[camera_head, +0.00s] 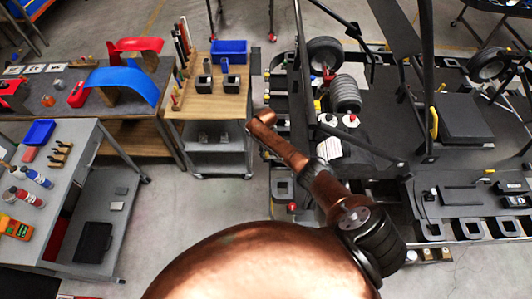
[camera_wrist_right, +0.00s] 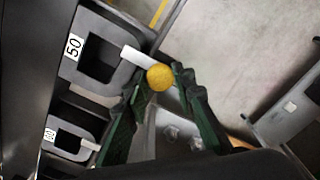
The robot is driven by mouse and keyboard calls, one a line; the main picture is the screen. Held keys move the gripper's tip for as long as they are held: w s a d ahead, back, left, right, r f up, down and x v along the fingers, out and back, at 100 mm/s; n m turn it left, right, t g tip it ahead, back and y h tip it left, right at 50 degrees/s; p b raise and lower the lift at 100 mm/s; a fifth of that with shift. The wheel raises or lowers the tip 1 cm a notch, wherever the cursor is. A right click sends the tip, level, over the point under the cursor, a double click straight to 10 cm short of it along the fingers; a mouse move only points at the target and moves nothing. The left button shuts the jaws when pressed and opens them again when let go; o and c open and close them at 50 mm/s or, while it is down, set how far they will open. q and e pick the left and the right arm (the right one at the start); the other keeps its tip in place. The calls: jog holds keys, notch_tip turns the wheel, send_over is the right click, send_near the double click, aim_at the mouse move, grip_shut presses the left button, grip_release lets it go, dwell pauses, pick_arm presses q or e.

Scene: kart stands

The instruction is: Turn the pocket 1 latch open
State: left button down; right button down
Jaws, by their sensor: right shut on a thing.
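In the right wrist view, a latch with a pale bar (camera_wrist_right: 136,57) and a round yellow knob (camera_wrist_right: 159,77) crosses the outer side of the dark pocket marked 50 (camera_wrist_right: 98,48). The bar lies slanted. My right gripper (camera_wrist_right: 156,80), with dark green fingers, is shut on the latch, one finger on each side of the knob. The far end of the bar is partly hidden by the fingers. In the head view my copper right arm reaches up to the kart stand's left side, and its fingers cannot be made out. My left gripper is out of view.
Another pocket (camera_wrist_right: 70,135) with a pale latch bar sits beside it in the wrist view. A wooden-topped cart (camera_head: 215,105) stands left of the kart stand (camera_head: 390,180). Grey floor is open between the stand and the grey cart (camera_head: 75,150).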

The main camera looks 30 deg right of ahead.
jog(key=n, duration=1.3)
jog(key=shift+b, duration=0.3)
jog(key=n+b, duration=0.1)
jog(key=n, duration=0.3)
jog(key=shift+n, duration=0.4)
jog(key=c, duration=1.6)
grip_release()
jog(key=shift+r, duration=0.1)
